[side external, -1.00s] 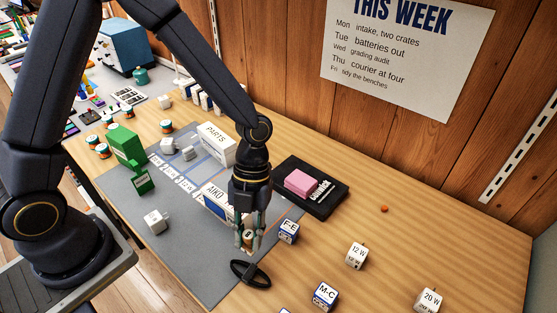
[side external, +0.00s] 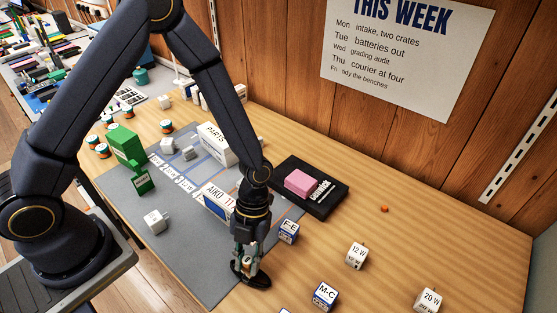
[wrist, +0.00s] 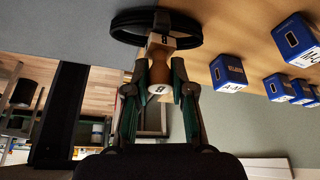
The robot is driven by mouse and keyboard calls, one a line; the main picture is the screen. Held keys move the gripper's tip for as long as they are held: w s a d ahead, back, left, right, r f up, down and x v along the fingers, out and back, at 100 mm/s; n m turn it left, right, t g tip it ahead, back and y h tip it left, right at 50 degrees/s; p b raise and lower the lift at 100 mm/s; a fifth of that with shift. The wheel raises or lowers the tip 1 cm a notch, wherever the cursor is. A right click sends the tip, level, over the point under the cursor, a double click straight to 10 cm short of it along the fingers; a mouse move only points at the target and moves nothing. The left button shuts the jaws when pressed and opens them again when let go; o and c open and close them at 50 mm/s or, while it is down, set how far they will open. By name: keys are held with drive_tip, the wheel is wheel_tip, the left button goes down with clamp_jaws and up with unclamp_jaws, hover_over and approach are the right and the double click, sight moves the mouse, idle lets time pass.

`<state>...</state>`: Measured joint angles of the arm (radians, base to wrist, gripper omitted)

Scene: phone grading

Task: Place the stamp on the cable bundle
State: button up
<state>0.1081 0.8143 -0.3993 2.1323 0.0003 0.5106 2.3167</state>
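The stamp (wrist: 149,69), with a wooden body and pale marked ends, is between the fingertips of my gripper (wrist: 160,84) in the wrist view. My gripper (side external: 247,262) is shut on it, pointing down. The black cable bundle (wrist: 120,36) is a coiled ring beyond the stamp's far end. In the side view the cable bundle (side external: 262,283) lies at the grey mat's right edge, directly under my gripper, partly hidden by it. The stamp's far end overlaps the ring in the wrist view; I cannot tell whether they touch.
A blue-and-white F-E cube (side external: 288,231) stands close to the right of my gripper. A black tray (side external: 325,204) with a pink block (side external: 300,183) lies behind. Further cubes, M-C (side external: 325,295) and 12 W (side external: 357,256), stand right. The wood between them is clear.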

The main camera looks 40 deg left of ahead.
drive_tip(key=o, duration=0.5)
drive_tip(key=shift+c, duration=0.2)
drive_tip(key=shift+r, duration=0.25)
drive_tip(key=w+a+r+n+t+y, duration=0.1)
drive_tip(key=w+a+r+n, duration=0.15)
drive_tip(key=r, duration=0.45)
drive_tip(key=w+a+r+n+t, duration=0.1)
drive_tip(key=a+r+n, duration=0.3)
drive_tip(key=r, duration=0.2)
drive_tip(key=w+a+r+n+t+y, duration=0.1)
drive_tip(key=a+r+n+t, duration=0.2)
drive_tip(key=r, duration=0.4)
drive_tip(key=s+a+r+n+t, duration=0.2)
drive_tip(key=s+a+r+n, duration=0.2)
drive_tip(key=n, duration=0.7)
drive_tip(key=s+a+r+n+t, duration=0.2)
drive_tip(key=r+n, duration=0.4)
drive_tip(key=n, duration=0.5)
drive_tip(key=s+a, duration=0.1)
drive_tip(key=a, duration=0.1)
drive_tip(key=shift+s+a+t, duration=0.3)
drive_tip(key=shift+s+t, duration=0.05)
drive_tip(key=shift+t, duration=0.05)
